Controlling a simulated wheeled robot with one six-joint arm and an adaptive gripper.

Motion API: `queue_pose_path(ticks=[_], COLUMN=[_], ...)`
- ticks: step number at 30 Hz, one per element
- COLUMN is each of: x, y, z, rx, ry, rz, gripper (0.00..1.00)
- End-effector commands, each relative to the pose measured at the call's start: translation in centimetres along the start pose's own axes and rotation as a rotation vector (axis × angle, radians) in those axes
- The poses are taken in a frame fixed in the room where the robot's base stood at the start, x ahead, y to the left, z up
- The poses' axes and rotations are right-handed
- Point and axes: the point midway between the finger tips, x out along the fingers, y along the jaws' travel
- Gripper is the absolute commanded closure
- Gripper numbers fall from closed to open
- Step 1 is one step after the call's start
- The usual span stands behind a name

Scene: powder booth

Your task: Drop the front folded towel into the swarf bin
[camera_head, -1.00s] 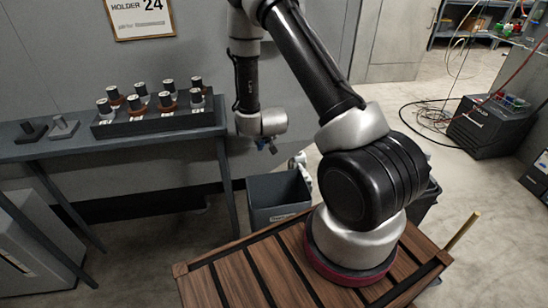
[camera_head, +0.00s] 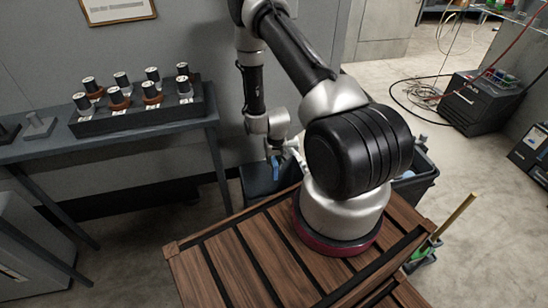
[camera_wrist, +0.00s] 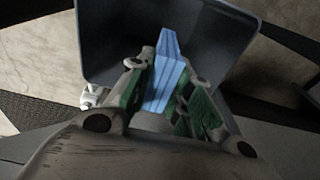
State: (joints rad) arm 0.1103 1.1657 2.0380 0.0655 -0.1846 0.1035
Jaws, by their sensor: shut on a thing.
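My gripper (camera_wrist: 165,88) is shut on a blue folded towel (camera_wrist: 169,62), which sticks out beyond the fingertips in the wrist view. In the head view the towel (camera_head: 276,168) shows as a small blue patch below my wrist. The dark grey swarf bin (camera_wrist: 100,45) lies open behind and below the towel in the wrist view, and the towel appears over its opening. In the head view the bin (camera_head: 256,190) stands on the floor right of the bench, partly hidden by my arm. I cannot tell how high the towel is above the bin.
The bench (camera_head: 150,122) to the left bears a rack (camera_head: 140,112) of several tool holders. A second dark bin (camera_head: 418,180) stands behind my arm on the right. A welder-like black box (camera_head: 482,103) with cables sits on the floor further right.

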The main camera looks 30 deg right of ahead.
Motion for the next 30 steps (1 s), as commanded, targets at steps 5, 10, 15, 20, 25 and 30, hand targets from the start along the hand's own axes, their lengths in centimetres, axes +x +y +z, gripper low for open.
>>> queue_pose_path(ticks=[5,10,15,20,25,30], x=[0.9,1.0,1.0,1.0,0.9,0.0], y=[0.0,0.0,0.0,0.0,0.0,0.0], z=[0.1,0.1,0.1,0.1,0.1,0.0], rx=[0.0,0.0,0.0,0.0,0.0,0.001], ry=[0.001,0.001,0.001,0.001,0.001,0.003], rz=[0.0,0.0,0.0,0.0,0.0,0.0], gripper=[0.98,0.98,0.69,0.54,0.54,0.54])
